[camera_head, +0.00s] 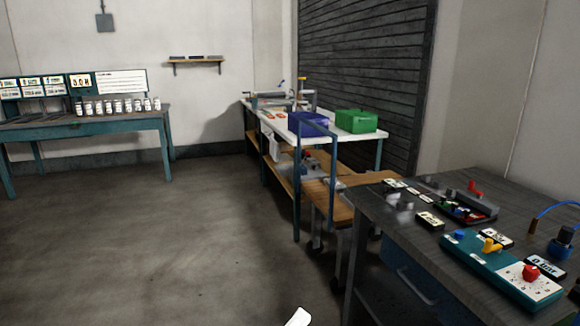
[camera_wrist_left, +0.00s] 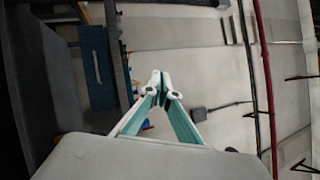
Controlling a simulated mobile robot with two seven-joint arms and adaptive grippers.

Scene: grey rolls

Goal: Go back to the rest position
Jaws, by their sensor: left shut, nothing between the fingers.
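My left gripper (camera_wrist_left: 161,90) shows in the left wrist view, its two white and teal fingers meeting at the tips. It is shut and empty, held in the air in front of a pale wall. In the head view only a small white piece shows at the bottom edge, a little right of the middle. My right gripper is not in view.
A dark workbench (camera_head: 385,226) at the right carries a teal panel (camera_head: 475,262) with coloured knobs. A white table (camera_head: 283,125) farther back holds a blue bin (camera_head: 308,124) and a green bin (camera_head: 357,121). A teal bench (camera_head: 90,125) stands far left. The left floor is clear.

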